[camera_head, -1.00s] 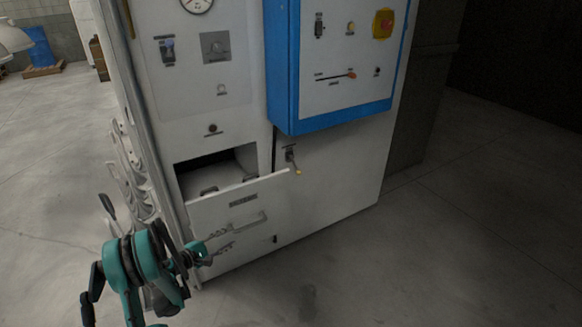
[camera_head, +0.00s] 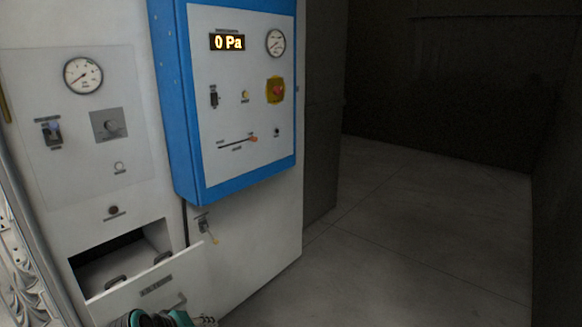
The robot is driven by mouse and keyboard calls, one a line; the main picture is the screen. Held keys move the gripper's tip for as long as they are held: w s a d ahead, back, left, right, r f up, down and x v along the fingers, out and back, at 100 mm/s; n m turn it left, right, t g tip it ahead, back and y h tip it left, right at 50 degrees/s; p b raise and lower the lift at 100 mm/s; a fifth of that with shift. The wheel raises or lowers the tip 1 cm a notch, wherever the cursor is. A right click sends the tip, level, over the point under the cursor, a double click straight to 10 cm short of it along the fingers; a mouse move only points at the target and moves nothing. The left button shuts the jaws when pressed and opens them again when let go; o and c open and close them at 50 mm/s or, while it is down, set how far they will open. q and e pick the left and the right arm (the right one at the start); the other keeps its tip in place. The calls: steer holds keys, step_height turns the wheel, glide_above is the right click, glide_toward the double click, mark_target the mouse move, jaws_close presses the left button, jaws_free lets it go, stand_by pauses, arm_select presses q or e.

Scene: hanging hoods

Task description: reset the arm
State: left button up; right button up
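My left arm shows only as a teal and black piece at the bottom edge of the head view, in front of the drawer's lower front. The tip of my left gripper (camera_head: 205,321) just shows there, pointing right. Most of it is cut off by the frame, so I cannot tell whether it is open or shut, or whether it touches the drawer handle (camera_head: 176,302). My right arm and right gripper are not in view.
A white cabinet (camera_head: 255,240) stands close in front, its drawer (camera_head: 185,275) pulled partly open. Bare floor (camera_head: 400,230) lies to the right, before a dark wall (camera_head: 460,90).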

arm_select(q)
steer(key=s+d+m+y, duration=0.2)
steer(key=s+d+m, duration=0.2)
steer(key=s, duration=1.1)
steer(key=m, duration=0.3)
steer(key=shift+s+m+y, duration=0.3)
steer(key=shift+s+y, duration=0.1)
